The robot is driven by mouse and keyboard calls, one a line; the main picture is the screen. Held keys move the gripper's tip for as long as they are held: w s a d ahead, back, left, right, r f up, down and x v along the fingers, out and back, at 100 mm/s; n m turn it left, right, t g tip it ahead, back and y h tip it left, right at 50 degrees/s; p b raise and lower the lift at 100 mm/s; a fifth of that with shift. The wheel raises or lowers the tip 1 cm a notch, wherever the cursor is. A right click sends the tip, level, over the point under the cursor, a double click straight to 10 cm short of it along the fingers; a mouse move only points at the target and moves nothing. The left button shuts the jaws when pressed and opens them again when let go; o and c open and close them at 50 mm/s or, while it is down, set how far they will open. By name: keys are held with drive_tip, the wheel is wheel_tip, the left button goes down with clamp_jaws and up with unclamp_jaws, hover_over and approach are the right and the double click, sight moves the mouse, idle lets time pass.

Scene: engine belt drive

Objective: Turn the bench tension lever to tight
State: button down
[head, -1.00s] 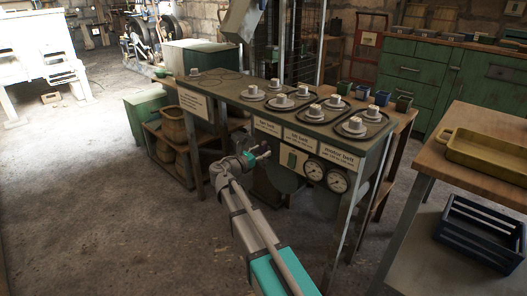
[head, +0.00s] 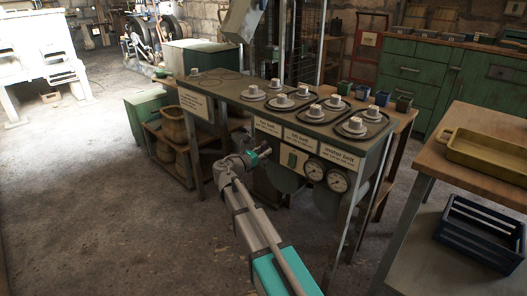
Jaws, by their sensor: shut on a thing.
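The belt-drive bench (head: 232,92) stands in the middle of the head view, with several pulleys and belts on its top.
Two round gauges (head: 337,180) sit on the front face right of my gripper. A bench leg (head: 352,220) stands at the right. A wooden table with a yellow tray (head: 485,160) and a blue crate (head: 482,232) is at far right. The floor at left is clear.

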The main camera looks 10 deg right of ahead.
drive_tip(key=shift+w+d+m, duration=0.1)
drive_tip(key=shift+m, duration=0.4)
drive_tip(key=m, duration=0.3)
drive_tip(key=shift+m, duration=0.3)
drive_tip(key=m, duration=0.4)
drive_tip(key=shift+d+m, duration=0.1)
drive_tip(key=shift+m, duration=0.2)
drive_tip(key=m, duration=0.8)
drive_tip(key=shift+f+m, duration=0.15)
drive_tip(key=shift+m, duration=0.15)
drive_tip(key=c, duration=0.5)
unclamp_jaws()
drive_tip(key=shift+s, duration=0.25)
